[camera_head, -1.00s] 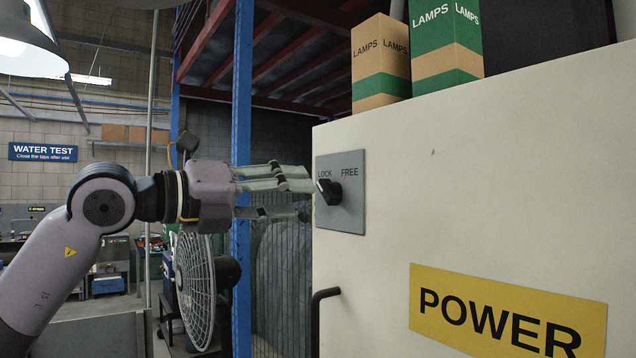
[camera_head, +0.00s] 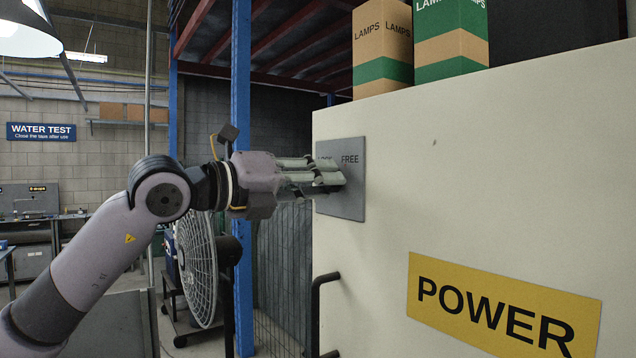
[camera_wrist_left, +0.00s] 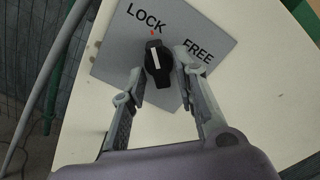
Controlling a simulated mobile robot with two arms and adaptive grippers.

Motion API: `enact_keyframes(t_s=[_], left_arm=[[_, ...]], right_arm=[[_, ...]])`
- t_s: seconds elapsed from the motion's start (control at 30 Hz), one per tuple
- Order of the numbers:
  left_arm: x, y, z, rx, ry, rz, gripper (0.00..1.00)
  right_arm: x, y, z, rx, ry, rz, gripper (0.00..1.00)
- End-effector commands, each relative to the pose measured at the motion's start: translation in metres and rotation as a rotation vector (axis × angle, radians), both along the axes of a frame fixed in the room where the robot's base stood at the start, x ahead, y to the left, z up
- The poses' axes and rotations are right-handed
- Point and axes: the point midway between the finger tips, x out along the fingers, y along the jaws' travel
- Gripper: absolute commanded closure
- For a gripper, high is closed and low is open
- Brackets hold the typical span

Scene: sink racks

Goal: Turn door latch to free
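The door latch is a black rotary knob (camera_wrist_left: 157,66) with a white line, on a grey plate (camera_head: 348,206) marked LOCK and FREE. The white line points towards the LOCK side, near a small red mark. My left gripper (camera_wrist_left: 158,72) is open with one finger on each side of the knob in the left wrist view. The right finger is very close to the knob; I cannot tell if it touches. In the head view my left gripper (camera_head: 335,174) reaches the plate from the left and hides the knob and part of LOCK. My right gripper is not in view.
The plate sits on a large cream cabinet (camera_head: 470,180) with a yellow POWER sign (camera_head: 503,308) and a black handle (camera_head: 318,310) below the plate. Lamp boxes (camera_head: 382,50) stand on top. A fan (camera_head: 197,265) and blue post (camera_head: 242,200) are behind my left arm.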

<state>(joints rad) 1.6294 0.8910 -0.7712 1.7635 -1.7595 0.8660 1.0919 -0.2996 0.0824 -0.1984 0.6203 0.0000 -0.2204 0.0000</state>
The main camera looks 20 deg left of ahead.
Motion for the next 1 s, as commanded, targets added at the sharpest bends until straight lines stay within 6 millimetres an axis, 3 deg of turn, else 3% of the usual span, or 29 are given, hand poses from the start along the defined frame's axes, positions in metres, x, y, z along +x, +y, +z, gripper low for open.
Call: enact_keyframes(t_s=[0.37,0.7,1.0], left_arm=[[0.000,0.000,0.000,0.000,0.001,0.001,1.00],[0.000,0.000,-0.001,0.035,-0.028,0.000,1.00],[0.001,0.001,-0.003,0.192,-0.150,0.000,1.00]], right_arm=[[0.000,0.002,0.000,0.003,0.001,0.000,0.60],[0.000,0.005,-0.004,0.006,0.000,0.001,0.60],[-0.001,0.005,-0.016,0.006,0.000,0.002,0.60]])
